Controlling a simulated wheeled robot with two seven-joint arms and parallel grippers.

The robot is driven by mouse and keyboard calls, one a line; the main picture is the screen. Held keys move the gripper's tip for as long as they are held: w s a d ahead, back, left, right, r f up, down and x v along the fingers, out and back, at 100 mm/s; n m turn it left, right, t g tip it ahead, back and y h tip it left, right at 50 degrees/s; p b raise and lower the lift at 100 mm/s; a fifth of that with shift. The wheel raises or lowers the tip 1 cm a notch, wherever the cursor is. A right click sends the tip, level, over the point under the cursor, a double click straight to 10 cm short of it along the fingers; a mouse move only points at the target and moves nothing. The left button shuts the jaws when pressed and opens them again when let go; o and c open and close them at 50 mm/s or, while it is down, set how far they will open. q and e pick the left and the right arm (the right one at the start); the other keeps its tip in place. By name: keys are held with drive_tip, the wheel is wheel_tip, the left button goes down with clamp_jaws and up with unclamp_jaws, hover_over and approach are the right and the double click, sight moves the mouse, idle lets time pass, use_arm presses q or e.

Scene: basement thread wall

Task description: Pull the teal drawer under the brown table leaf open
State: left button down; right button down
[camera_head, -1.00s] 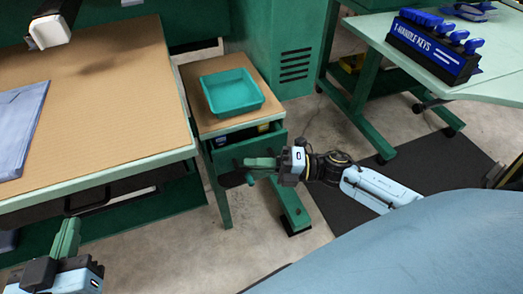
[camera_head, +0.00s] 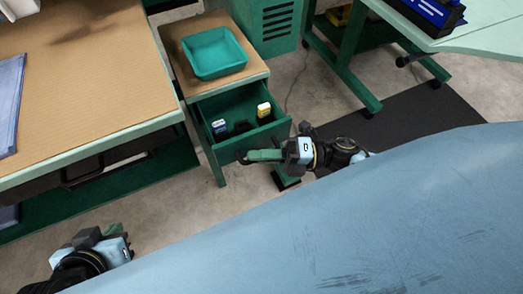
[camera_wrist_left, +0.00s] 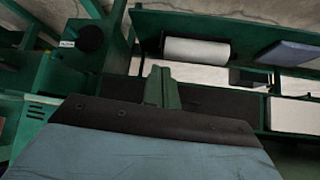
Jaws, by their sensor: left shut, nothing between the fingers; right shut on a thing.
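The teal drawer (camera_head: 225,110) is pulled out from under the brown table leaf (camera_head: 185,60), and its inside shows. My right gripper (camera_head: 246,158) is at the drawer's front, shut on the dark drawer handle, which its fingers mostly hide. My left gripper (camera_wrist_left: 158,75) is shut and empty in the left wrist view. In the head view it is low at the left, away from the drawer.
A teal tray (camera_head: 215,72) sits on the leaf. A blue-and-white item (camera_head: 219,128) and a yellow-and-white item (camera_head: 263,110) are in the drawer. A larger brown-topped table (camera_head: 90,90) stands to the left. Open floor lies in front.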

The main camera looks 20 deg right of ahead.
drive_tip(key=c, duration=1.5)
unclamp_jaws()
